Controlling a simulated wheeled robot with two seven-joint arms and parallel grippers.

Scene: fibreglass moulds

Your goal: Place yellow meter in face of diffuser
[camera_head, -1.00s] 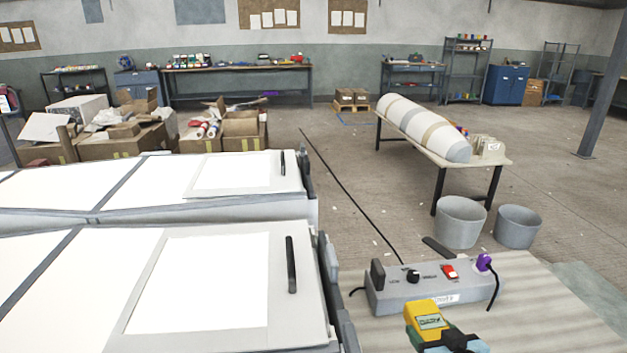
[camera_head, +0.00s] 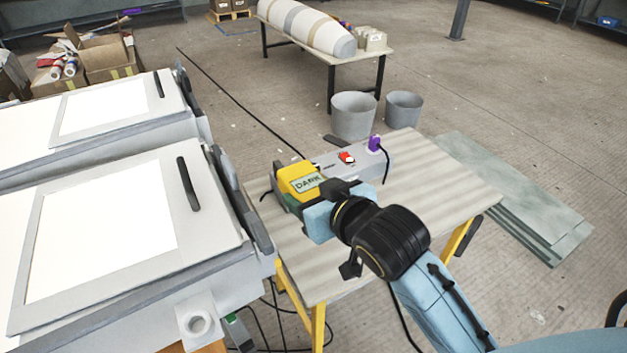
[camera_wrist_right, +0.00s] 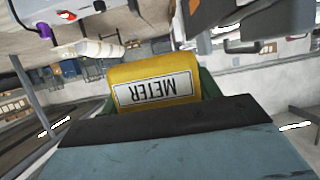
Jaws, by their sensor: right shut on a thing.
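The yellow meter (camera_head: 299,183), with a display reading DARK, is in my right gripper (camera_head: 325,205). The gripper is shut on it and holds it over the table, in front of the grey control box. In the right wrist view the meter (camera_wrist_right: 155,85) shows its METER label upside down. Two light boxes with bright white diffuser faces stand on the left: the near diffuser (camera_head: 100,230) and the far diffuser (camera_head: 115,103). The meter is to the right of the near box's edge, apart from its face. My left gripper is not in view.
The grey control box (camera_head: 358,160) with a red switch and purple plug sits on the small table (camera_head: 440,185). Two grey buckets stand behind it, the larger one (camera_head: 353,115) at left. Flat boards (camera_head: 530,205) lie on the floor at right. Cables hang below the table.

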